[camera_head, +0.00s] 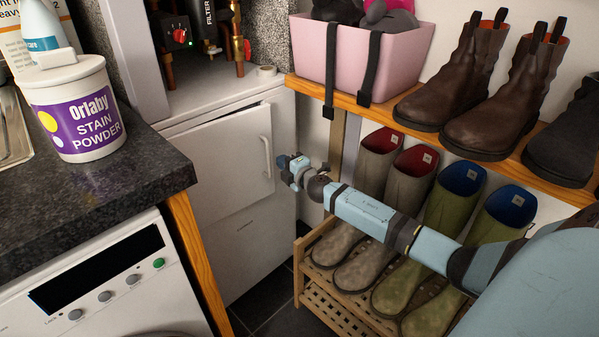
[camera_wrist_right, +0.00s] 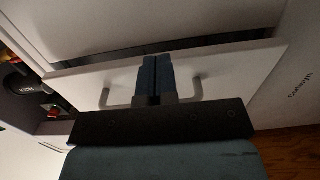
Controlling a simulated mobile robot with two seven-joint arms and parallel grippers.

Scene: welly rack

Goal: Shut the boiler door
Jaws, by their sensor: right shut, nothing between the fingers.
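The white boiler door (camera_head: 222,170) is on the front of the white boiler casing (camera_head: 245,262) in the head view. It stands slightly ajar, with a dark gap along its top edge. Its pale bar handle (camera_head: 267,158) is near the right edge. My right gripper (camera_head: 283,161) is just right of the handle, shut and empty. In the right wrist view, the shut fingers (camera_wrist_right: 157,77) cross in front of the handle (camera_wrist_right: 197,90) and hide its middle. The door (camera_wrist_right: 235,62) has a dark gap beyond its edge there. I cannot tell if the fingers touch it. My left gripper is out of view.
A dark worktop (camera_head: 95,190) with a stain powder tub (camera_head: 80,112) stands left, above a white washing machine (camera_head: 110,285). A wooden rack (camera_head: 303,265) of wellies stands right, below a shelf with boots and a pink basket (camera_head: 395,65). Dark floor shows between.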

